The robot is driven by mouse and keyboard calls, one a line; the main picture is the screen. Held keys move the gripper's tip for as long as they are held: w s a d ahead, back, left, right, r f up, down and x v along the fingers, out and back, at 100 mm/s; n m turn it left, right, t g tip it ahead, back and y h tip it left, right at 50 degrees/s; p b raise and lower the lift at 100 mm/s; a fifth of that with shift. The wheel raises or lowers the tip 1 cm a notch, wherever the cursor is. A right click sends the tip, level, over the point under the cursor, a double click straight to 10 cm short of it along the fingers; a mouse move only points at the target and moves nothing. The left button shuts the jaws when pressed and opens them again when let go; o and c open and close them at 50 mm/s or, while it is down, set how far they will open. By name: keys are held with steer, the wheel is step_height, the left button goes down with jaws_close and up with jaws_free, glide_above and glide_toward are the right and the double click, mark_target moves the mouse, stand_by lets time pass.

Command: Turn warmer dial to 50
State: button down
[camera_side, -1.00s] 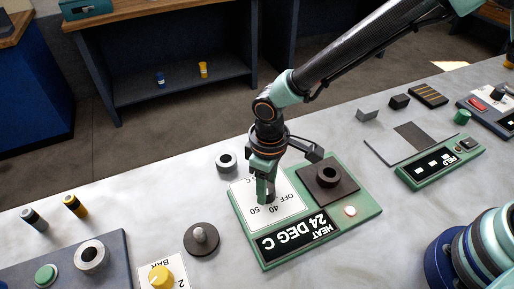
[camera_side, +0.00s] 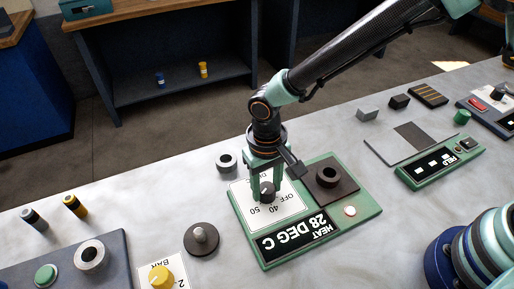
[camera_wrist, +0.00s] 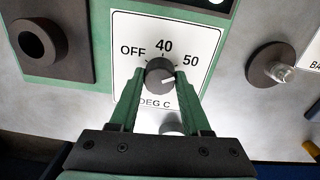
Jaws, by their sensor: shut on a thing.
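The warmer (camera_side: 369,208) is a green-edged unit with a white dial plate (camera_side: 291,208) marked OFF, 40 and 50. Its dark round dial (camera_side: 267,191) stands on that plate, and the dial shows in the wrist view (camera_wrist: 159,70) with a white pointer mark on its right side. The exact setting of the mark is hard to read. The warmer's display (camera_side: 297,237) reads HEAT 28 DEG C. My gripper (camera_side: 267,188) points down with its green fingers on either side of the dial, shut on it. Both fingers also show in the wrist view (camera_wrist: 160,84).
A dark square pad with a black ring (camera_side: 328,176) is on the warmer beside the dial plate. A dark round base with a grey knob (camera_side: 200,237) and a yellow dial (camera_side: 160,276) stand to the left.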

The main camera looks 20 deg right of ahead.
mark_target(265, 188)
steer(key=shift+s+a, duration=0.1)
steer(key=shift+s, duration=0.05)
steer(key=shift+c, duration=1.8)
jaws_free()
steer(key=shift+r, duration=0.2)
step_height(265, 188, up, 12)
steer(key=shift+w+f, duration=0.2)
